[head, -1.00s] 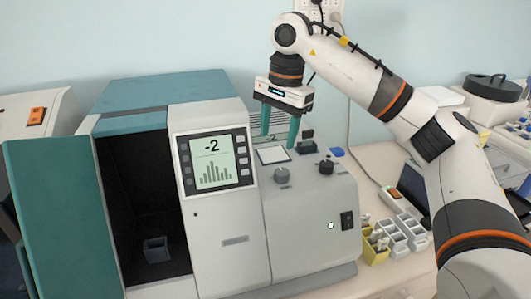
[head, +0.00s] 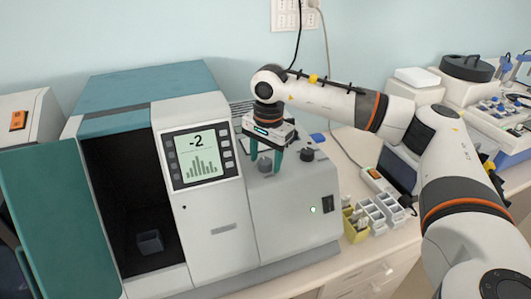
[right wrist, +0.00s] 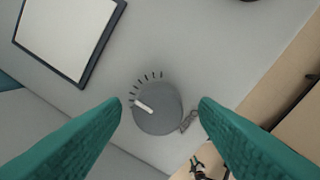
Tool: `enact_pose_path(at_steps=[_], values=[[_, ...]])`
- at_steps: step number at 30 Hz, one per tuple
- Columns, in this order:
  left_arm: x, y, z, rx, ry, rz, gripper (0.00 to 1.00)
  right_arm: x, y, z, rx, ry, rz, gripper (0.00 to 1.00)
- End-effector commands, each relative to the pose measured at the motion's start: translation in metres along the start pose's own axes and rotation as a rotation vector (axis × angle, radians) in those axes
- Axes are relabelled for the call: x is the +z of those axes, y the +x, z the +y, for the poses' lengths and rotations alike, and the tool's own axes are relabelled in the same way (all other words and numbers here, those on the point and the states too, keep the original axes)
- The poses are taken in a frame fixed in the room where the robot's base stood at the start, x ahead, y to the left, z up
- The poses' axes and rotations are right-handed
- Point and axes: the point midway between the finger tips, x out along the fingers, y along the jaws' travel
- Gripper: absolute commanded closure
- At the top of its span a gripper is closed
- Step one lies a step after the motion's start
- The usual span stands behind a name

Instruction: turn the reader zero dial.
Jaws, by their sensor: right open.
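The reader (head: 215,240) stands in the middle of the head view, and its screen (head: 195,155) reads -2 above a bar chart. A round grey dial (head: 265,165) sits on its sloped top panel. In the right wrist view, the dial (right wrist: 157,108) has a white pointer line toward the left and tick marks around its upper left. My right gripper (head: 266,168) is open, with teal fingers pointing down on either side of the dial. The right wrist view shows gaps between the dial and both fingers (right wrist: 161,103). My left gripper is not in view.
A second, darker knob (head: 307,154) stands right of the dial. The reader's teal door (head: 50,225) is open, with a small cup (head: 149,242) inside. Trays (head: 375,215) sit on the bench at right.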

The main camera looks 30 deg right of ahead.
Motion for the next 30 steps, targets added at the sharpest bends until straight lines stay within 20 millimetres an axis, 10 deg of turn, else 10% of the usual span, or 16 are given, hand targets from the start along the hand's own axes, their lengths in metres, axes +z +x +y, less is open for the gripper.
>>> enact_pose_path(at_steps=[7,16,30], values=[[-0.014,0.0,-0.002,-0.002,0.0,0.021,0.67,0.0,0.001,0.0,0.0,0.0,0.0,0.45],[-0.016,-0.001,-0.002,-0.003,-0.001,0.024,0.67,0.0,0.001,0.0,0.0,0.0,0.0,0.9],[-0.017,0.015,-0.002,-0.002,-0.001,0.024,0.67,-0.001,0.004,0.001,0.002,0.149,-0.006,0.9]])
